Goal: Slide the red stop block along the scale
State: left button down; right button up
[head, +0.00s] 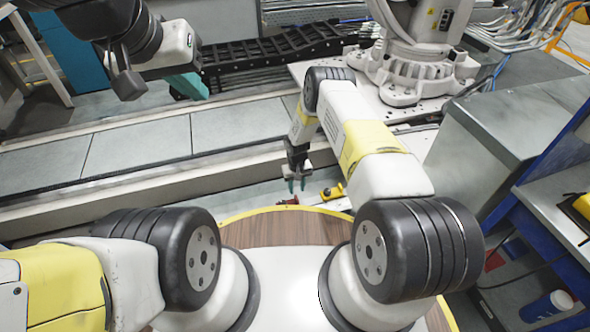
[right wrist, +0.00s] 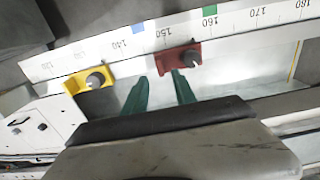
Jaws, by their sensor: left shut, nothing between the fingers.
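The red stop block (right wrist: 170,61) with a grey knob sits along the numbered scale (right wrist: 240,24), between the 150 and 160 marks in the right wrist view. It shows small and dark red in the head view (head: 288,202). My right gripper (right wrist: 160,75) is open, its two green fingers apart and empty. Its right fingertip overlaps the block's lower edge in the picture; I cannot tell whether they touch. In the head view this gripper (head: 297,185) points down just above the block. My left gripper (head: 188,87) is shut and empty, raised at the upper left.
A yellow block (right wrist: 90,80) with a grey knob sits left of the red one. The scale carries a blue mark (right wrist: 138,28) and a green mark (right wrist: 209,14). A grey cabinet (head: 500,125) stands to the right. A round wooden table (head: 270,230) is in front.

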aim_at(297, 198)
notch_tip(297, 198, down, 6)
jog(key=shift+f, duration=0.2)
grip_shut()
dwell(1.5)
